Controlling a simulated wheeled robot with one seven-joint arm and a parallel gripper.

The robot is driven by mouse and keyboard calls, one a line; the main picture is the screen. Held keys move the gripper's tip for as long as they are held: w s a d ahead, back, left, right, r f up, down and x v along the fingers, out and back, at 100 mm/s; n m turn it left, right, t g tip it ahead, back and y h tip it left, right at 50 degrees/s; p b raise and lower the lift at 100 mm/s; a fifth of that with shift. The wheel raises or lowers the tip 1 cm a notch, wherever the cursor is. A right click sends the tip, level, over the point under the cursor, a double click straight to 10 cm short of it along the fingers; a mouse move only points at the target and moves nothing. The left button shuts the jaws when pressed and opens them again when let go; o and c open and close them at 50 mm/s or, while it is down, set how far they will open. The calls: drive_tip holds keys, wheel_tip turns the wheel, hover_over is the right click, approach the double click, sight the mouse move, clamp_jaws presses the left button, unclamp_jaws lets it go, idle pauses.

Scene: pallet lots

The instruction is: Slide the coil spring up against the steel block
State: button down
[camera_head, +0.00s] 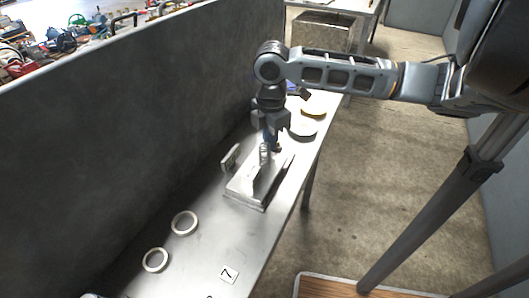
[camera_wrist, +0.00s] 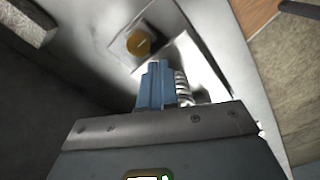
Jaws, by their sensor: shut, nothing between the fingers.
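The coil spring (camera_head: 264,153) stands at the near side of my gripper (camera_head: 270,146). In the wrist view the pale spring (camera_wrist: 182,88) is just right of the shut blue fingers (camera_wrist: 157,86), close against them or touching; its lower part is hidden there. Nothing is between the fingers. A grey metal piece that looks like the steel block (camera_head: 262,180) rises from a flat metal plate (camera_head: 243,190), nearer the camera than the spring. A yellow disc (camera_wrist: 139,43) shows beyond the fingertips in the wrist view. I cannot tell the exact gap between spring and block.
A small metal bracket (camera_head: 230,157) stands left of the plate. Two pale rings (camera_head: 184,223) (camera_head: 155,260) and a card marked 7 (camera_head: 229,274) lie on the near bench. Round discs (camera_head: 303,132) (camera_head: 314,111) lie behind the gripper. A dark wall (camera_head: 130,110) borders the bench's left.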

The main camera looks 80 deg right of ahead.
sight(266, 143)
drive_tip(key=shift+f+b, duration=0.55)
drive_tip(key=shift+f, duration=0.3)
idle(0.6)
drive_tip(key=shift+w+a+p, duration=0.15)
drive_tip(key=shift+w+a, duration=0.05)
drive_tip(key=shift+a, duration=0.6)
drive_tip(key=shift+w+a+p, duration=0.15)
drive_tip(key=shift+w+a, duration=0.05)
drive_tip(key=shift+a, duration=0.6)
idle(1.7)
drive_tip(key=shift+s+d, duration=0.1)
drive_tip(key=shift+d, duration=0.2)
drive_tip(key=shift+d, duration=0.3)
drive_tip(key=shift+r, duration=0.1)
idle(0.3)
drive_tip(key=shift+r+p, duration=3.1)
drive_tip(key=shift+r, duration=0.9)
drive_tip(key=shift+f, duration=0.1)
